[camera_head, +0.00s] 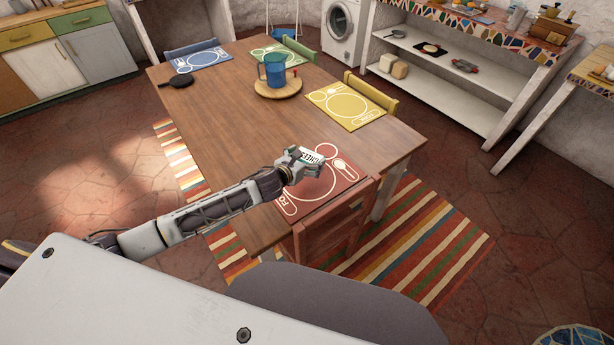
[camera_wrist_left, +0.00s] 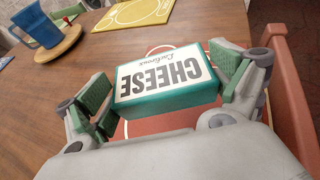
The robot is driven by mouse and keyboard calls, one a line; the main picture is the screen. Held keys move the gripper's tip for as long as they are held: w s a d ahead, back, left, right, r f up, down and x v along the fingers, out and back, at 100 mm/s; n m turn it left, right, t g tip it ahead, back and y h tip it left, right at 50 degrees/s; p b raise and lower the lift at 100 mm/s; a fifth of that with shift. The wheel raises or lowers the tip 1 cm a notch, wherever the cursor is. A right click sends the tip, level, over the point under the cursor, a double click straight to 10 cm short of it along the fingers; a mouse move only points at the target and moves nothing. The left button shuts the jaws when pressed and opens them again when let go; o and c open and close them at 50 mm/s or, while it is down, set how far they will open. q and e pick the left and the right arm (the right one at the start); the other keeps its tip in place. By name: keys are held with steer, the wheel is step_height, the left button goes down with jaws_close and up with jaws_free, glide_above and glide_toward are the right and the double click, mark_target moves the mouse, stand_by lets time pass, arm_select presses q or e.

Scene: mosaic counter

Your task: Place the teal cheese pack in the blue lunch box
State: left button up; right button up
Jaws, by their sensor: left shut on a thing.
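The teal cheese pack (camera_wrist_left: 167,80) has a white label reading CHEESE. It also shows small in the head view (camera_head: 312,159). My left gripper (camera_head: 300,158) is shut on the pack, with its green-padded fingers on both sides of it in the left wrist view (camera_wrist_left: 163,86). The pack is over the red placemat (camera_head: 318,195) at the near end of the table; I cannot tell whether it touches the mat. I see no blue lunch box in either view. My right gripper is not in view.
The wooden table (camera_head: 225,130) also bears a blue pitcher (camera_head: 275,70) on a round board (camera_head: 278,90), a yellow placemat (camera_head: 346,107) and a dark pan (camera_head: 177,80). A red chair (camera_head: 335,222) stands at the near edge. The table's middle left is clear.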

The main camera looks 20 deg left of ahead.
arm_select(q)
glide_above(307, 180)
steer(key=shift+f, duration=2.35)
steer(key=shift+s+f+b, duration=0.1)
steer(key=shift+b, duration=0.2)
steer(key=shift+f, duration=1.75)
steer(key=shift+a+f+b, duration=0.1)
steer(key=shift+f+b, duration=0.05)
steer(key=shift+b, duration=0.15)
steer(key=o, duration=1)
steer(key=shift+c, duration=0.2)
steer(key=shift+v, duration=6.05)
